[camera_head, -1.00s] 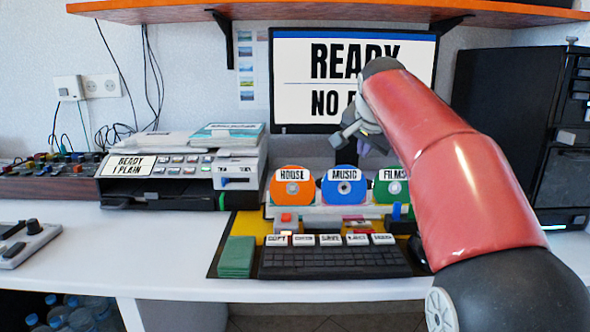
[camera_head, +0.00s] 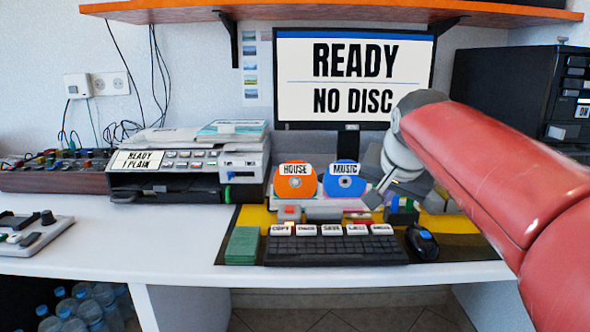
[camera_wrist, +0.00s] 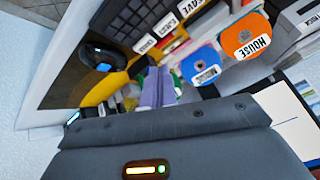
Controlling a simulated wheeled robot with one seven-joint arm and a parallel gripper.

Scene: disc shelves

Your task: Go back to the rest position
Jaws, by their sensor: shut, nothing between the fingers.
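My gripper (camera_head: 378,197) is at the end of my red arm, above the right part of the desk in front of the monitor. In the wrist view its fingers (camera_wrist: 158,88) are together with nothing between them. It hangs apart from the discs, just right of the blue MUSIC disc (camera_head: 344,181). The orange HOUSE disc (camera_head: 295,183) stands left of that. Both discs also show in the wrist view, HOUSE (camera_wrist: 243,38) and MUSIC (camera_wrist: 203,68). The place right of MUSIC is hidden behind my gripper in the head view.
The monitor (camera_head: 352,78) reads READY, NO DISC. A keyboard (camera_head: 335,250), labelled keys, a mouse (camera_head: 422,243) and a green block (camera_head: 242,246) lie in front. A printer (camera_head: 190,165) stands left, a black cabinet (camera_head: 505,105) right, an orange shelf (camera_head: 330,12) above.

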